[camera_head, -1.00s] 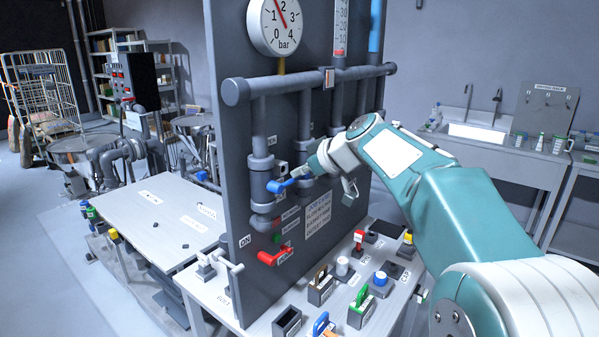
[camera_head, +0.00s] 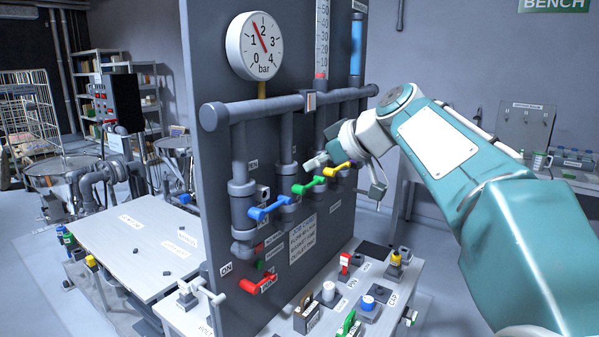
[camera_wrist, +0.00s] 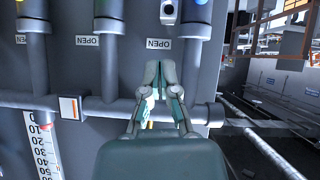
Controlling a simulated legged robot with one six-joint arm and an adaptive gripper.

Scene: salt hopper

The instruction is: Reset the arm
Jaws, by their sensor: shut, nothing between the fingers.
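My arm reaches in from the right in the head view. My gripper (camera_head: 318,160) is in front of the upright dark pipe panel (camera_head: 215,150), close to the green valve handle (camera_head: 308,186) and yellow valve handle (camera_head: 342,168). In the wrist view, the fingers of my gripper (camera_wrist: 160,66) are together and hold nothing. They point along the panel, near an OPEN label (camera_wrist: 158,44). Whether they touch the panel or a handle cannot be told. The blue valve handle (camera_head: 268,208) is left of the gripper, apart from it.
A round pressure gauge (camera_head: 255,45) and a horizontal pipe (camera_head: 280,106) are on the panel. A red handle (camera_head: 258,285) sits low. The bench (camera_head: 185,318) below holds several small fixtures. Open floor (camera_head: 450,275) lies right of the bench.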

